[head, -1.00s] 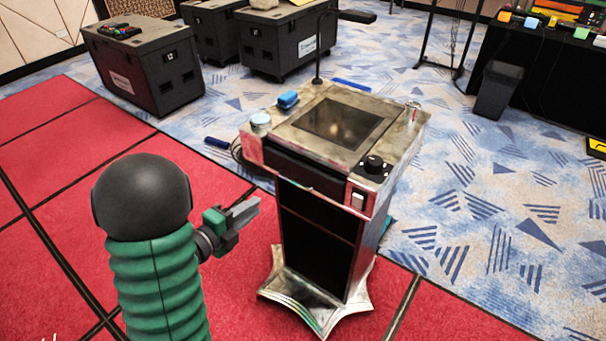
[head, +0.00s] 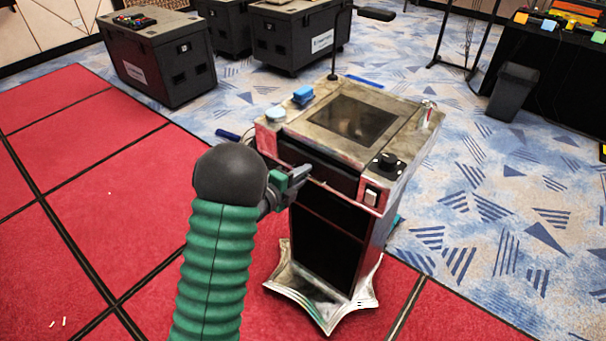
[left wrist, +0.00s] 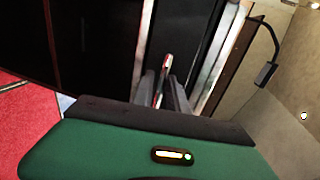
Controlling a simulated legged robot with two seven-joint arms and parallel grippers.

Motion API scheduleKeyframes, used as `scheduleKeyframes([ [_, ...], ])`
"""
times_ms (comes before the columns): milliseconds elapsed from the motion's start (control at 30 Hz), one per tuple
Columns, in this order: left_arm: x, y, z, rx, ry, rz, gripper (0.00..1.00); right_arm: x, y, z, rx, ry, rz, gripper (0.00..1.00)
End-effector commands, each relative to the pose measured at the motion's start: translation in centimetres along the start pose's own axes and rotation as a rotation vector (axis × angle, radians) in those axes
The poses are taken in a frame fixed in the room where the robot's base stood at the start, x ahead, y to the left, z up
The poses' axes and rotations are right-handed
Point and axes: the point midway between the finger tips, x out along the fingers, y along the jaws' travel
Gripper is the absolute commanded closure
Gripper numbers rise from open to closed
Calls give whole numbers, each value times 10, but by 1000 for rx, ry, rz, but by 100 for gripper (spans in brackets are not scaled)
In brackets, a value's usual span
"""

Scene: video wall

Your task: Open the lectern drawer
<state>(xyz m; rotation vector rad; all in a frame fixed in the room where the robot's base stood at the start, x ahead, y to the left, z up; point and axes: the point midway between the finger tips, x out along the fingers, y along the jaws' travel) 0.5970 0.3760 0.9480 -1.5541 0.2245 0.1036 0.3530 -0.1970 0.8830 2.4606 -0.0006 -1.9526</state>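The lectern (head: 375,225) stands in the middle of the head view, with a metallic top and a dark front. Its dark drawer front (head: 330,172) lies just below the top and looks closed. My left gripper (head: 306,174) is at the drawer's front, left of its middle. In the left wrist view, the fingers (left wrist: 163,95) look apart, with a thin red-and-silver bar (left wrist: 165,68), seemingly the drawer handle, between them. I cannot tell if they touch it. The fingertips partly hide the handle in the head view. My right gripper is not in view.
A screen (head: 350,118), a blue block (head: 303,95) and a black knob (head: 387,160) are on the lectern top. Black cases (head: 160,65) stand behind left. A bin (head: 513,92) stands back right.

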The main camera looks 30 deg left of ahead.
Motion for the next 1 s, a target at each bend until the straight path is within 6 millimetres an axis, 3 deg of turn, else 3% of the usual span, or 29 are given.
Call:
scheduleKeyframes([
  [167, 0, 0, 0, 0, 0, 0, 83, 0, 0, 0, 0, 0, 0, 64],
  [300, 0, 0, 0, 0, 0, 1, 100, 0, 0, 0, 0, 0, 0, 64],
  [1000, 0, 3, -2, -1, 5, 6, 100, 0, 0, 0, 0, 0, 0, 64],
])
